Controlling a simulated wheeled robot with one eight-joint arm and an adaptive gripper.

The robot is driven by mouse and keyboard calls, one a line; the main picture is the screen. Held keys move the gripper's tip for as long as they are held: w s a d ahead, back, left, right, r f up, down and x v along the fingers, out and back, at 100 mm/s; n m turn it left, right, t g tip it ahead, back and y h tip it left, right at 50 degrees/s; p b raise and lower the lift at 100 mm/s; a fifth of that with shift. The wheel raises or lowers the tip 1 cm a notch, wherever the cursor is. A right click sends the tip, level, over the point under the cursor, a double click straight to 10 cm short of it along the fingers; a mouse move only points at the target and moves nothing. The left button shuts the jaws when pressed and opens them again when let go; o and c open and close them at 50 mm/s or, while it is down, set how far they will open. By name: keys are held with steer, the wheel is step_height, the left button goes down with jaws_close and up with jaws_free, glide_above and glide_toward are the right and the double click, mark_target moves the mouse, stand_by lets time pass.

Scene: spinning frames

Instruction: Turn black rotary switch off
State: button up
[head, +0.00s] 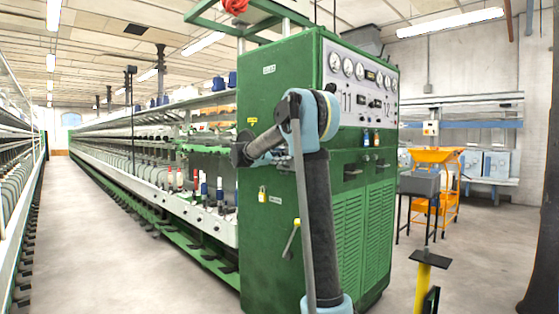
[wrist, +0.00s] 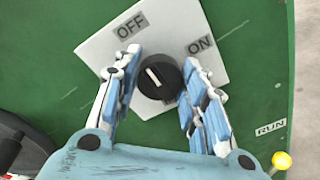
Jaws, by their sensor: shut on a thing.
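The black rotary switch (wrist: 158,78) sits on a white plate (wrist: 105,48) in the wrist view. The plate carries an OFF label at its upper left and an ON label at its right. The switch's white pointer line slants to the upper left, on the OFF label's side. My gripper (wrist: 159,66) is shut on the switch, with one finger on each side of it. In the head view my arm reaches to the left side of the green cabinet (head: 275,72). The switch cannot be made out there.
A RUN label (wrist: 270,128) and a yellow ball knob (wrist: 281,160) lie right of my gripper. A yellow-handled lever (head: 291,240) and padlock (head: 262,194) are on the cabinet. The spinning machine runs along the left; the aisle floor (head: 100,230) is clear.

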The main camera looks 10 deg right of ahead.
steer(key=shift+s+f, duration=0.1)
steer(key=shift+f, duration=0.1)
steer(key=o, duration=0.9)
steer(key=shift+o, duration=0.8)
steer(key=shift+a, duration=0.1)
steer(key=v, duration=1.1)
steer(key=shift+a, duration=0.25)
steer(key=shift+s, duration=0.15)
